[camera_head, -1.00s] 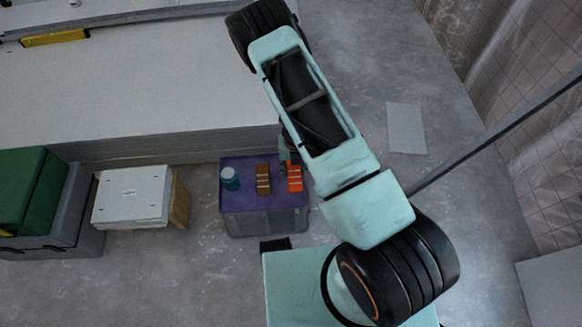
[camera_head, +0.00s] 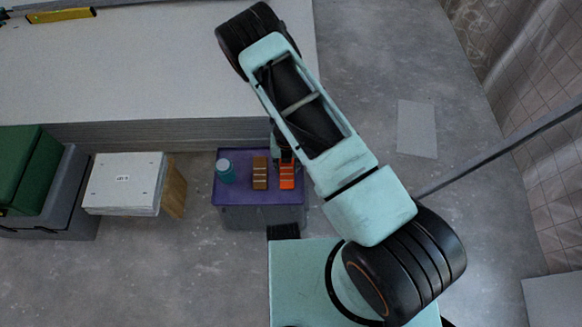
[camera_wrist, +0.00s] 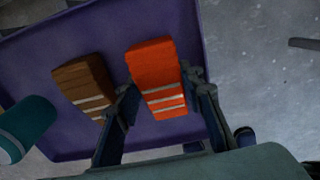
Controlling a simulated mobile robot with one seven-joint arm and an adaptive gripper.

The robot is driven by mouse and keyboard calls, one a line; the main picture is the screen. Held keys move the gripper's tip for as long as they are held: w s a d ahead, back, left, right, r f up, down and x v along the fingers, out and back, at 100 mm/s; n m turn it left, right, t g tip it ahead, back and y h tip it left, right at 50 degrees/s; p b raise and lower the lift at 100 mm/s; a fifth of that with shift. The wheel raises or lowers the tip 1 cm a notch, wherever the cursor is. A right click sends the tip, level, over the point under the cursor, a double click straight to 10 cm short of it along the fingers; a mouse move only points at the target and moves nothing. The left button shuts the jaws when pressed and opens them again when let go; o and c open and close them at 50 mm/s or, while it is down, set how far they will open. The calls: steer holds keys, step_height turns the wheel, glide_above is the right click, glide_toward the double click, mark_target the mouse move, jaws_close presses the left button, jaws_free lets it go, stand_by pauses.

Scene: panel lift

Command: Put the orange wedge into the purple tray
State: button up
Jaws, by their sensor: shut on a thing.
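The orange wedge (camera_head: 287,175) is at the right side of the purple tray (camera_head: 229,198). In the wrist view the orange wedge (camera_wrist: 155,68) has pale stripes on its near end and lies between the two fingers of my gripper (camera_wrist: 160,108). My gripper is shut on it. The purple tray (camera_wrist: 62,142) shows beneath the wedge; I cannot tell whether the wedge touches its surface. In the head view my gripper (camera_head: 284,155) is partly hidden by my arm.
A brown wedge (camera_head: 260,173) and a teal container (camera_head: 225,171) stand on the tray, left of the orange wedge. A white box (camera_head: 124,183) and a green case (camera_head: 25,165) are further left. A stack of pale panels (camera_head: 160,80) lies behind the tray.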

mark_target(287, 167)
steer(key=shift+f, duration=0.35)
steer(key=shift+f, duration=0.2)
steer(key=o, duration=1.2)
steer(key=shift+r, duration=0.1)
step_height(287, 167, up, 12)
steer(key=p, duration=0.4)
steer(key=shift+r, duration=0.15)
